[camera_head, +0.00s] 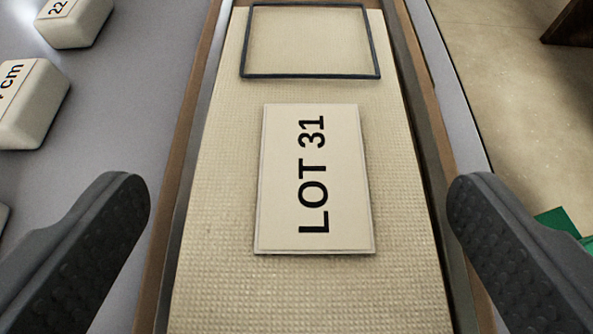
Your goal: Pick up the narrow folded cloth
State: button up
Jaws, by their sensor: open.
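A long, narrow beige strip with a fine waffle texture (225,200) runs up the middle of the view and looks like the folded cloth. Its folds cannot be made out, and its near end is cut off by the picture's bottom edge. A pale rectangular plate reading "LOT 31" (315,220) lies on it. A dark rectangular outline (310,76) lies across its far end. My gripper (299,188) is open, with one dark ridged finger on each side of the strip. Nothing is between the fingers' pads except the view of the strip and plate below.
Brown-edged rails (180,170) border the strip on both sides. Pale blocks with printed marks, one reading "cm" (32,105) and one "22" (75,22), stand on the grey surface at left. A green item (558,222) lies beyond the right edge, on the floor.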

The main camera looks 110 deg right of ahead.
jog(key=c, duration=1.1)
jog(key=shift+r, duration=0.1)
